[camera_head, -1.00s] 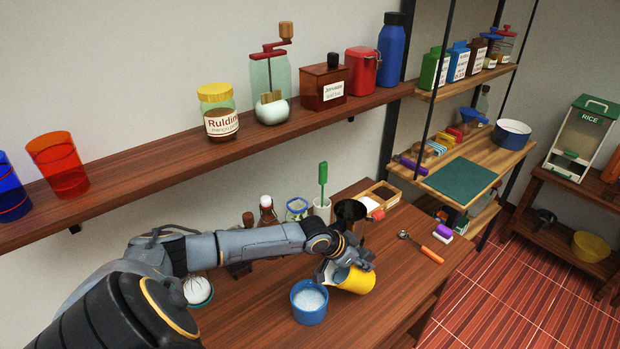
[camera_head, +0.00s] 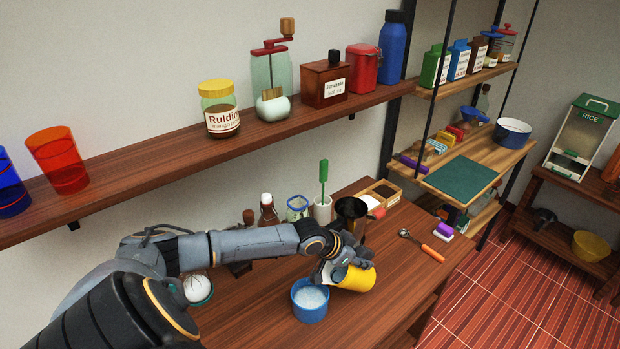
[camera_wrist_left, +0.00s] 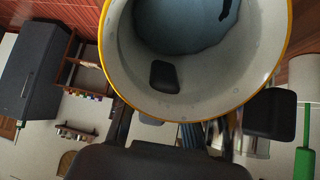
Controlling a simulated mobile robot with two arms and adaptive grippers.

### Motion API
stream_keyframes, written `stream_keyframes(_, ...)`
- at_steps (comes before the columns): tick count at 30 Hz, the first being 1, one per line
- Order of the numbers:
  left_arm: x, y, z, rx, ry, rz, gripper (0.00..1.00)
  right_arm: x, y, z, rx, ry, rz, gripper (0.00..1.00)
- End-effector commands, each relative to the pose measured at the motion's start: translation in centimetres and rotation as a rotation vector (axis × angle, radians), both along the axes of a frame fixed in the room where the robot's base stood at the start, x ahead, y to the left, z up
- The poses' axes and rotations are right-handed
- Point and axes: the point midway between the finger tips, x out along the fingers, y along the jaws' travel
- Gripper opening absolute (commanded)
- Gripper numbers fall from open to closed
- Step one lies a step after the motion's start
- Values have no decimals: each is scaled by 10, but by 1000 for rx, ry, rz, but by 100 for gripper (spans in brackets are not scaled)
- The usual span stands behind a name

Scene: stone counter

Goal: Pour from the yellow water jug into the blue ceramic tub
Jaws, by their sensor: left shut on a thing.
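The yellow water jug (camera_head: 357,279) is held tilted, its mouth toward the left, just right of and above the blue ceramic tub (camera_head: 309,305). My left gripper (camera_head: 332,271) is shut on the jug. In the left wrist view the jug (camera_wrist_left: 268,60) shows its pale inside and yellow rim, with bluish liquid inside. One dark finger pad shows within the jug's mouth and another outside its wall. The tub stands upright on the wooden counter and holds whitish-blue contents. No stream between jug and tub can be made out. My right gripper is not in view.
A dark metal vessel (camera_head: 350,214) stands behind the jug. A white cup with a green-handled utensil (camera_head: 323,180) and a brown bottle (camera_head: 268,213) stand at the back. An orange-handled scoop (camera_head: 424,246) lies to the right. The counter's right part is mostly clear.

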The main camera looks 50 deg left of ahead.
Motion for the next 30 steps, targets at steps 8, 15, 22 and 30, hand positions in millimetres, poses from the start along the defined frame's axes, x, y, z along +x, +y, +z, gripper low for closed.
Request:
stream_keyframes(8,0,1,4,-6,-22,0,0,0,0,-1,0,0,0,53)
stream_keyframes(15,0,1,4,-12,-35,1,0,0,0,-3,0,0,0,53)
stream_keyframes(22,-1,1,6,-16,-48,1,0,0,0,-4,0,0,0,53)
stream_keyframes(30,-1,1,7,-22,-64,1,0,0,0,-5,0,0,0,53)
